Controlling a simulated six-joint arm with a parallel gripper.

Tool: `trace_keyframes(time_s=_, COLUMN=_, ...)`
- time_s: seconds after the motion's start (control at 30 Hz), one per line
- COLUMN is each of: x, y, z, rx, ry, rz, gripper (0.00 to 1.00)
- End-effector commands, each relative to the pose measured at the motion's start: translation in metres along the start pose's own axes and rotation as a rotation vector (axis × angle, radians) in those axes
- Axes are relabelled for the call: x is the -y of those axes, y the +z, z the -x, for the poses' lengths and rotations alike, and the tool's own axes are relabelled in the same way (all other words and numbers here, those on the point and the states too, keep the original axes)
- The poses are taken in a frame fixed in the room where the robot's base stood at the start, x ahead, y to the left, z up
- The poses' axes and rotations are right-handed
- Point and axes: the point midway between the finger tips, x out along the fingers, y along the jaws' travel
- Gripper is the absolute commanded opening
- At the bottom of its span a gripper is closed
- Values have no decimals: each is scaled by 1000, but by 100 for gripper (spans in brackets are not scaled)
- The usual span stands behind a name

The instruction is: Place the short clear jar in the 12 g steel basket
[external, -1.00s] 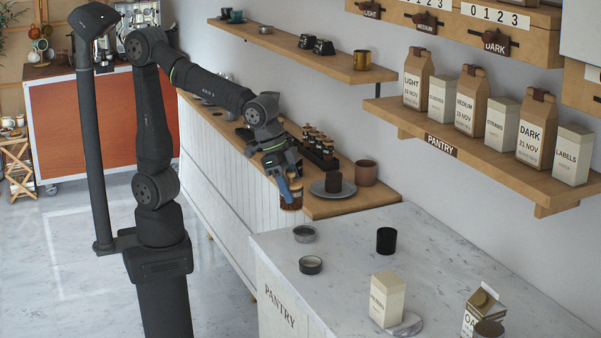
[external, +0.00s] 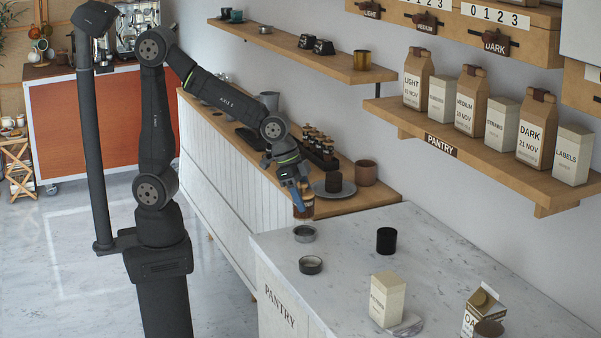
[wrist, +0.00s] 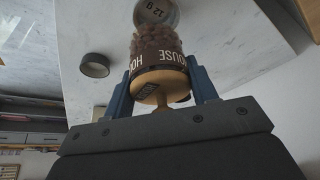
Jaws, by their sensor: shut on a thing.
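My gripper (external: 298,192) has blue fingers and is shut on a short clear jar (external: 304,211) of brown beans, held above the near end of the wooden counter, close to the marble counter. In the wrist view the jar (wrist: 158,50) has a dark label reading HOUSE and a wooden lid with a knob, between the fingers (wrist: 160,92). A steel basket marked 12 g (wrist: 155,12) lies beyond the jar, partly hidden by it. A second round basket (wrist: 95,65) is left of it. In the external view the two baskets show, but their marks cannot be read.
The marble counter (external: 350,290) also holds a black cup (external: 386,240), a cream box (external: 387,299) and a carton (external: 484,310). Shelves line the wall at right.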

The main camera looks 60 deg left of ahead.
Motion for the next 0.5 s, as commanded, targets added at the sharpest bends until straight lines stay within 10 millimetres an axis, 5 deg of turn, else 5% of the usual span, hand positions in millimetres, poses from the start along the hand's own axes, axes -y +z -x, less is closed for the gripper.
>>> trace_keyframes(time_s=0.5, x=6, y=15, z=-42, rx=-1, ry=0, rz=-1, gripper=24)
